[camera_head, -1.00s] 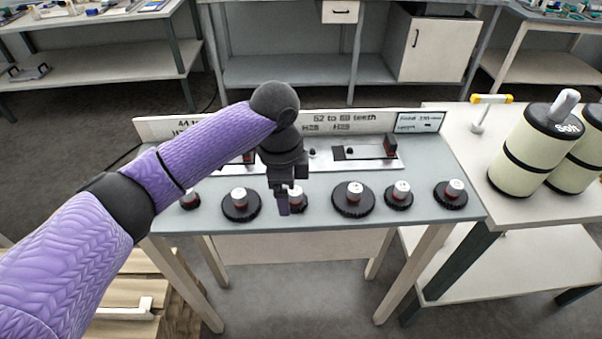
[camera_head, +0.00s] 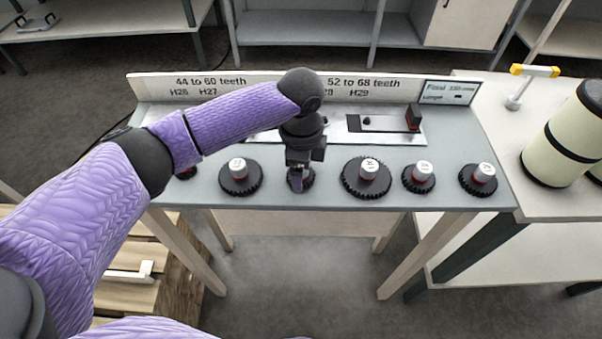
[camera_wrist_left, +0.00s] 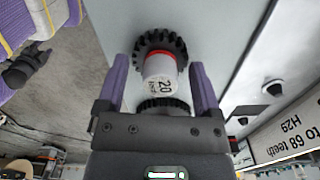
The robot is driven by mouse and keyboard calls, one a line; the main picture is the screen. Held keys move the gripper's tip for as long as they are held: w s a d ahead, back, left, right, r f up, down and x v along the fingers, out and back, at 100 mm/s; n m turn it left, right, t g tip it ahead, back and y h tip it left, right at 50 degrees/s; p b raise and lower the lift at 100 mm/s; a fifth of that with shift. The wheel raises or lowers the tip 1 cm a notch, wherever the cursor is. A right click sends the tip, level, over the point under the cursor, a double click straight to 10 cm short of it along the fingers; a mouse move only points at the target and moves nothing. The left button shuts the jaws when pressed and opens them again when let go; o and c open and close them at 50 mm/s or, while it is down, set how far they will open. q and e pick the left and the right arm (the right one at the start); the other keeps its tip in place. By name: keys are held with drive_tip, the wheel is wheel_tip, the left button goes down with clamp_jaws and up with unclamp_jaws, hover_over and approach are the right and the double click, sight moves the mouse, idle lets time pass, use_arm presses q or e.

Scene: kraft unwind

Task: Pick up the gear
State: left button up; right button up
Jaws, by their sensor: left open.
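Several black gears with red collars and white numbered hubs stand in a row on the grey-blue table. My left gripper (camera_head: 298,187) points down at a small gear (camera_head: 308,179) in the middle of the row and hides most of it in the head view. In the left wrist view, a gear (camera_wrist_left: 160,43) with a white hub marked 20 lies ahead, its hub between the two open purple fingers (camera_wrist_left: 160,78). I see no finger contact. The task line does not say which gear is meant. My right gripper is not clearly in view.
A larger gear (camera_head: 240,180) stands to the left; others stand to the right, a large one (camera_head: 366,182), a small one (camera_head: 419,181) and another (camera_head: 478,181). Behind are a slotted fixture (camera_head: 375,124) and a low sign board (camera_head: 150,87).

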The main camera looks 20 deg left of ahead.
use_arm(q)
drive_tip(key=shift+r, duration=0.15)
clamp_jaws()
idle(0.4)
